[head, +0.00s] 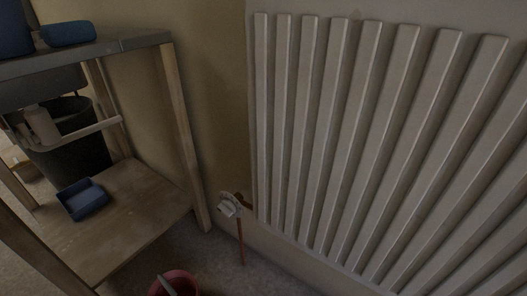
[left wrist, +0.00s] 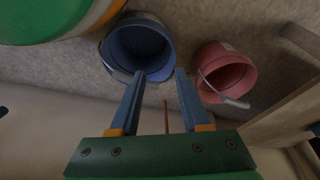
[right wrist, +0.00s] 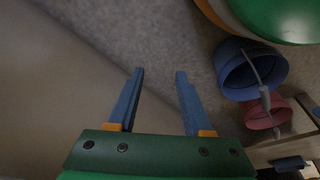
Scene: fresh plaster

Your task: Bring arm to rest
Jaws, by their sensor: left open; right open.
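My left gripper (left wrist: 160,88) is open and empty in the left wrist view, its two blue-grey fingers apart. Beyond its fingertips, a blue bucket (left wrist: 118,62) and a red bucket (left wrist: 222,50) stand on the floor. My right gripper (right wrist: 160,74) is open and empty in the right wrist view, with bare grey floor beyond its fingers. Neither gripper shows in the head view.
A wooden shelf (head: 130,215) stands at left, with a blue tray (head: 84,199) on its lower board and a dark bin (head: 75,150) behind. A white ribbed radiator (head: 340,130) covers the right wall. The red bucket (head: 178,276) shows at the bottom edge.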

